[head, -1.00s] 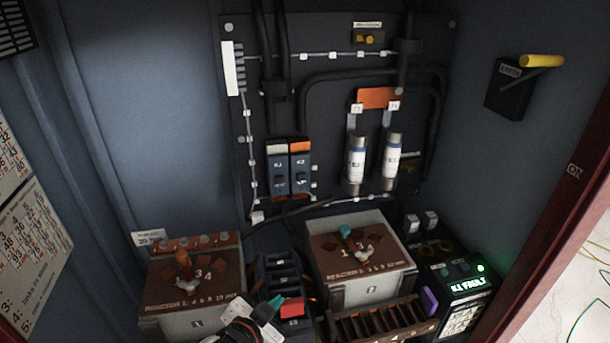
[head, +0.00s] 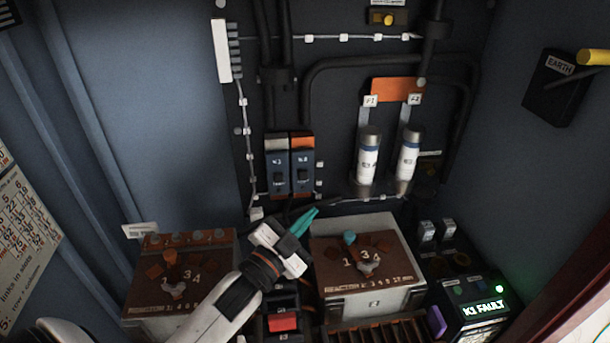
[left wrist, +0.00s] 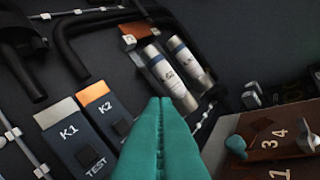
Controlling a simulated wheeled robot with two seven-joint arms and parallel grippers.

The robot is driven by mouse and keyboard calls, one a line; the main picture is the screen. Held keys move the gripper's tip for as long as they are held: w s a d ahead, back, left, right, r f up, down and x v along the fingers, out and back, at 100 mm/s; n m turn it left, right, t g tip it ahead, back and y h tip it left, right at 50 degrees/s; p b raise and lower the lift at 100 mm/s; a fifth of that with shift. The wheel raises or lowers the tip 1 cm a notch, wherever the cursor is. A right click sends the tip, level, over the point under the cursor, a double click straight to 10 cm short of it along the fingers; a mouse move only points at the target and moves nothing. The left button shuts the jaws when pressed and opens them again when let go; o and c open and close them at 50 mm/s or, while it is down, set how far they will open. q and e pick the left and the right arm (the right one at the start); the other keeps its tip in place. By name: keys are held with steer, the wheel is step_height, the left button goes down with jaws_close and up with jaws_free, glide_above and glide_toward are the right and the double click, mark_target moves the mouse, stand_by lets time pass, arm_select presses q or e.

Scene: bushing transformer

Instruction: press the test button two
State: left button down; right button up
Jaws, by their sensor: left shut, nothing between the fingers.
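The K2 relay (head: 302,156) is a dark blue module with an orange top on the back panel, just right of the grey-topped K1 relay (head: 277,158). Each has a small dark test button low on its face; K2's button (head: 303,176) shows in the head view. In the left wrist view, K2 (left wrist: 101,107) and K1 (left wrist: 68,133) are at left, with K2's lower part close to the fingers. My left gripper (head: 312,212) has teal fingers, shut and empty, below and slightly right of K2 in the head view. My right gripper is not in view.
Two white-and-silver fuses (head: 368,162) hang right of the relays. A brown-topped box (head: 366,293) stands below right, another (head: 160,270) below left. A lit K1 FAULT display (head: 484,308) is at lower right. Black cables run around the panel.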

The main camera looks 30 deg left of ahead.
mark_target(308, 175)
arm_select(q)
steer(key=w+a, duration=0.1)
steer(key=w, duration=0.1)
steer(key=w+a, duration=0.2)
steer(key=w+a+b, duration=0.1)
steer(key=w+a, duration=0.1)
steer(key=w, duration=0.1)
steer(key=shift+w+a, duration=0.1)
steer(key=shift+a, duration=0.1)
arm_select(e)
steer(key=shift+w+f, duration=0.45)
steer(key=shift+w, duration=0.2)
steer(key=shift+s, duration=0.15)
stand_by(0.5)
arm_select(q)
steer(key=shift+w, duration=0.1)
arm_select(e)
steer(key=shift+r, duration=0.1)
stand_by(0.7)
arm_select(q)
steer(key=shift+w+a, duration=0.2)
steer(key=shift+a, duration=0.05)
